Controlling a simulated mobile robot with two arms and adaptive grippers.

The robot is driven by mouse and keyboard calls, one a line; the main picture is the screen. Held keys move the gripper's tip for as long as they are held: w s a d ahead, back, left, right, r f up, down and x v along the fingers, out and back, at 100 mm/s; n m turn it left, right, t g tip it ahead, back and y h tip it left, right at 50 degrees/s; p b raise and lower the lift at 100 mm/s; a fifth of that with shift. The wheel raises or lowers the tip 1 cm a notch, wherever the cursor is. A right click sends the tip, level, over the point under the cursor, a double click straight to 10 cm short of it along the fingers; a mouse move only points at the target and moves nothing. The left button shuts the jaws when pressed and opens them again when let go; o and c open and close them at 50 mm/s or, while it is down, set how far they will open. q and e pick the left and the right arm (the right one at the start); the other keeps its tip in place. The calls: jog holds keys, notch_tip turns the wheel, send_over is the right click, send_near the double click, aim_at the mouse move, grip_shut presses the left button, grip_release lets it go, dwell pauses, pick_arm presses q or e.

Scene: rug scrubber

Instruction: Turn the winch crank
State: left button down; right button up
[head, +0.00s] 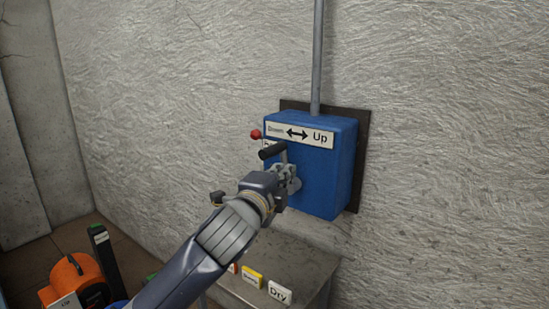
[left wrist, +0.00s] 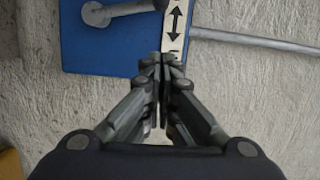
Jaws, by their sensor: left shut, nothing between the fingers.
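The winch is a blue box (head: 335,170) on the wall with a "Down / Up" arrow label (head: 312,136). Its crank has a black handle (head: 271,152) sticking out and a grey arm leading to a round hub. My left gripper (head: 288,174) is in front of the box, just below the handle, and hides part of the crank. In the left wrist view its fingers (left wrist: 162,62) are shut and empty at the box's edge near the label. The grey crank arm (left wrist: 125,10) and hub (left wrist: 95,14) show at the top, apart from the fingertips. My right gripper is not in view.
A red-knobbed lever (head: 255,134) sticks out at the box's left. A grey pipe (head: 317,55) rises from its top. Below is a grey cabinet (head: 318,270) with buttons, one labelled "Dry" (head: 280,292). An orange machine (head: 75,280) stands at lower left.

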pick_arm(q)
jog(key=w+p, duration=0.4)
jog(key=w, duration=0.6)
jog(key=shift+w+a+f, duration=0.15)
jog(key=shift+w, duration=0.2)
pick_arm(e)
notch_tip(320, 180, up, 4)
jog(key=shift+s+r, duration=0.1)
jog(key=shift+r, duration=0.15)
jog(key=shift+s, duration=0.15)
pick_arm(q)
jog(key=shift+w+a+n+p, duration=0.2)
jog(key=shift+a+n+p, duration=0.15)
jog(key=shift+p, duration=0.2)
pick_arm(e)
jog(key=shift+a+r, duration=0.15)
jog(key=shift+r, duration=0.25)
pick_arm(q)
jog(key=shift+r+n, duration=0.2)
jog(key=shift+n, duration=0.05)
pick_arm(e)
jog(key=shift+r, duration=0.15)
